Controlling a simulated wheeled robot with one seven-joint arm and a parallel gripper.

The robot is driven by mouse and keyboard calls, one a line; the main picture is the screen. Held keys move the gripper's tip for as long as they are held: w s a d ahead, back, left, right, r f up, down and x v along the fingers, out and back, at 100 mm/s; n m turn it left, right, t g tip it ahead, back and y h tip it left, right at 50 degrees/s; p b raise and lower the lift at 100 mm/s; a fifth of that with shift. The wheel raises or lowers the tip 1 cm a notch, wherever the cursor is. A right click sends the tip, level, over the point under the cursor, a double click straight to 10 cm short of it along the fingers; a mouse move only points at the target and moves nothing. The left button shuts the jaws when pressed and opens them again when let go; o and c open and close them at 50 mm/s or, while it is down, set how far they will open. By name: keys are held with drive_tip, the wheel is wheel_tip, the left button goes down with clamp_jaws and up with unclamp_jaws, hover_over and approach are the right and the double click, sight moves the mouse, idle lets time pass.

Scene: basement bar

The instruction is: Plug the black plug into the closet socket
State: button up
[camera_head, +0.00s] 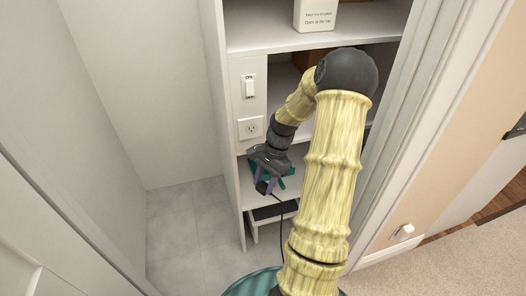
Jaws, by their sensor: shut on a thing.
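The closet socket (250,128) is a white wall outlet on the narrow white panel at the front of the closet shelves. My gripper (266,182) is below the socket and slightly to its right, apart from it in the picture. Its purple and teal fingers are shut on the small black plug (262,187). A thin black cord (282,222) hangs down from the plug. The plug's prongs cannot be made out. My arm hides part of the shelves behind it.
A white light switch (249,87) is on the panel above the socket. A white bottle (315,14) stands on the top shelf (270,38). The grey tiled floor (190,230) left of the shelves is clear. The door frame (425,120) rises close on the right.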

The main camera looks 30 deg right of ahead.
drive_tip(key=w+a+f+n+g+h, duration=0.2)
drive_tip(key=w+a+n, duration=0.2)
drive_tip(key=a+n, duration=0.3)
drive_tip(key=w+a+f+n+g+h, duration=0.1)
drive_tip(key=w+a+f+n+h, duration=0.1)
drive_tip(key=w+a+n, duration=0.3)
drive_tip(key=a+f+n, duration=0.1)
drive_tip(key=a+n, duration=0.2)
drive_tip(key=a, duration=0.3)
drive_tip(key=shift+a+f+n+g, duration=0.2)
drive_tip(key=shift+f+n+g, duration=0.1)
drive_tip(key=shift+g, duration=0.1)
